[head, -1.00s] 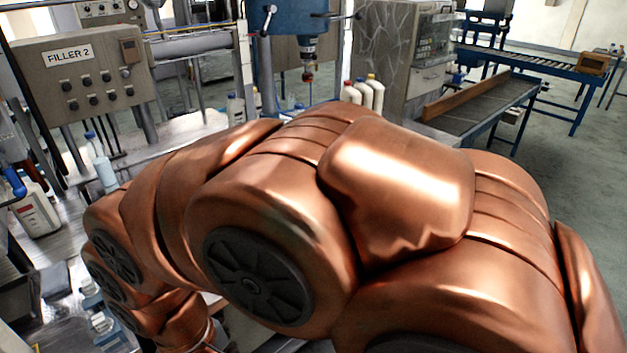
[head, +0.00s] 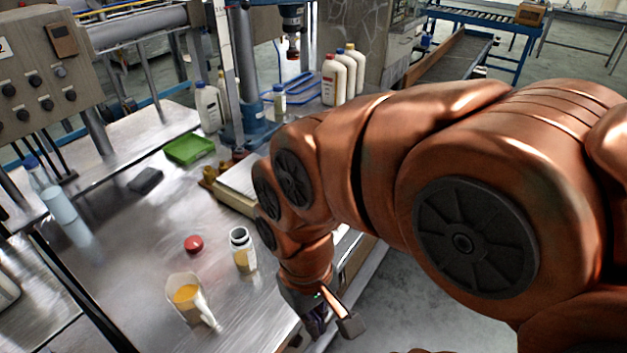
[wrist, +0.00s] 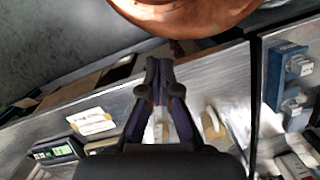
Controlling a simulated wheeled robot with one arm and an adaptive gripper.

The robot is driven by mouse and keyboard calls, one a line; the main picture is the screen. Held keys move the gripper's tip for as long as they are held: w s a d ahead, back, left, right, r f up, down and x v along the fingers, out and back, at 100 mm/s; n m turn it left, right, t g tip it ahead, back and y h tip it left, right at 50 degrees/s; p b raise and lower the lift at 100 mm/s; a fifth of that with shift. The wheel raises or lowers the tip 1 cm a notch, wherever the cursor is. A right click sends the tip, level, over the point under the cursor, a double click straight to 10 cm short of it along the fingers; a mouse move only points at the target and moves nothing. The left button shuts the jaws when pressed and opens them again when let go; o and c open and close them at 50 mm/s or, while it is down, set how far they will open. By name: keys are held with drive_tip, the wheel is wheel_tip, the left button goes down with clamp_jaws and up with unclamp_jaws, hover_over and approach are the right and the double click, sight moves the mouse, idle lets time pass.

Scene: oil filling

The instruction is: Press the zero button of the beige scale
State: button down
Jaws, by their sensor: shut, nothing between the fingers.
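A beige, box-like body with a pale flat top (head: 240,184), which looks like the beige scale, stands at the table's right side in the head view, partly hidden behind my arm. Its zero button cannot be made out. In the wrist view a dark unit with a lit green display (wrist: 52,152) shows at the lower left; I cannot tell whether it belongs to that scale. My gripper (wrist: 160,64) is shut and empty, its dark fingers together in the wrist view. In the head view it hangs low by the table's front right edge, apart from the beige body.
A green tray (head: 190,149) and a dark flat block (head: 146,181) lie farther back. White bottles (head: 330,80) stand behind my arm.

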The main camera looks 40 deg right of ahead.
drive_tip(key=w+m+t+y+b, duration=0.2)
drive_tip(key=w+m+t+y, duration=0.5)
drive_tip(key=w, duration=1.9)
drive_tip(key=w+d+f+m+t, duration=0.1)
drive_tip(key=w+d+m+t, duration=0.1)
drive_tip(key=d, duration=0.7)
drive_tip(key=w+d+f+m+t, duration=0.2)
drive_tip(key=w+d+m, duration=0.2)
drive_tip(key=d+m, duration=0.3)
drive_tip(key=w+d+f+m+t, duration=0.2)
drive_tip(key=w+d+m, duration=0.1)
drive_tip(key=d, duration=1)
drive_tip(key=shift+w+m+h+b, duration=0.4)
drive_tip(key=shift+m+b, duration=0.05)
drive_tip(key=shift+m, duration=0.25)
